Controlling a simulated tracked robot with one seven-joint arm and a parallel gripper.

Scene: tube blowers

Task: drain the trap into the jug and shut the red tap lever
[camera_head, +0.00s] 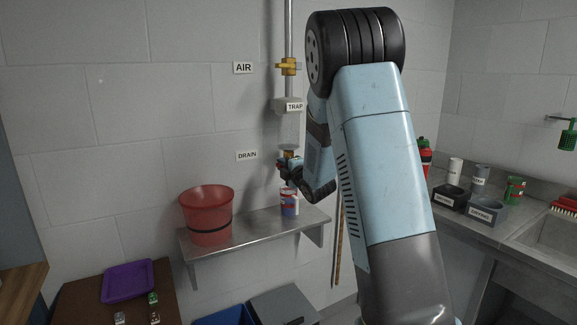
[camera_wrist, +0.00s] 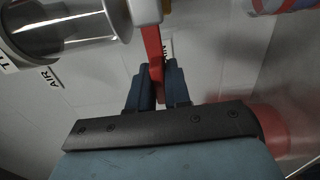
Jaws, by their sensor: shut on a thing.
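The trap (camera_head: 289,125) is a clear cylinder on the vertical wall pipe; it also shows at top left in the wrist view (camera_wrist: 70,25). The red tap lever (camera_wrist: 153,45) runs from a pale fitting down between my fingers. My gripper (camera_wrist: 157,85) is shut on this lever; in the head view my gripper (camera_head: 285,165) is at the tap just under the trap, with the lever mostly hidden. I cannot make out a clear jug. A red bucket-like vessel (camera_head: 207,212) stands on the shelf, left of the drain. No flow of liquid is visible.
A blue, white and red can (camera_head: 289,203) stands on the metal shelf (camera_head: 255,233) below the tap. A yellow valve (camera_head: 288,67) sits higher on the pipe beside the AIR label (camera_head: 243,68). A purple tray (camera_head: 128,281) lies lower left. A counter with bins is at right.

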